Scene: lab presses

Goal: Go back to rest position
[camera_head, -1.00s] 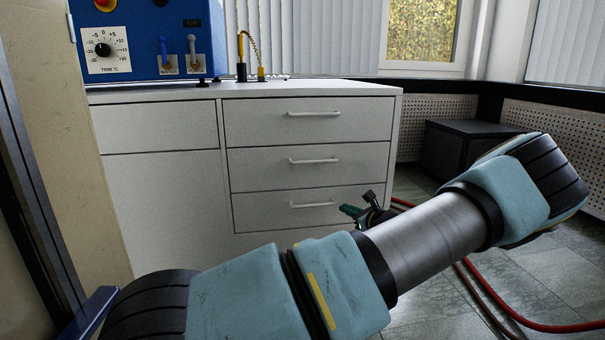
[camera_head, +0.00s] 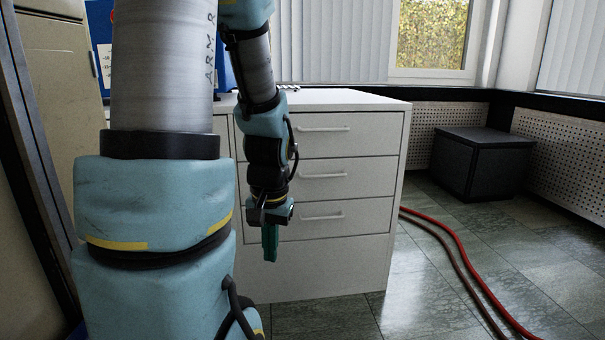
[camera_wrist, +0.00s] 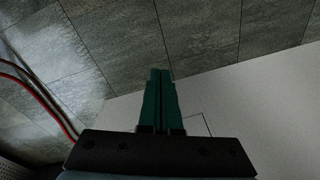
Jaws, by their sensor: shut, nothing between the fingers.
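My gripper (camera_head: 270,243) hangs from my raised, folded arm in the head view, its green fingers pointing down in front of the white drawer cabinet (camera_head: 362,254). In the wrist view the green fingers (camera_wrist: 160,75) lie side by side, shut, with nothing between them. The fingers are over the tiled floor (camera_wrist: 215,35), and the cabinet's pale surface (camera_wrist: 245,100) lies beside them. My upper arm hides much of the left side of the head view.
Red hoses (camera_head: 455,250) run along the floor right of the cabinet. A dark box (camera_head: 483,165) stands by the perforated wall panels (camera_head: 565,155). A blue machine (camera_head: 226,70) on the cabinet is mostly hidden behind my arm. The floor between cabinet and hoses is clear.

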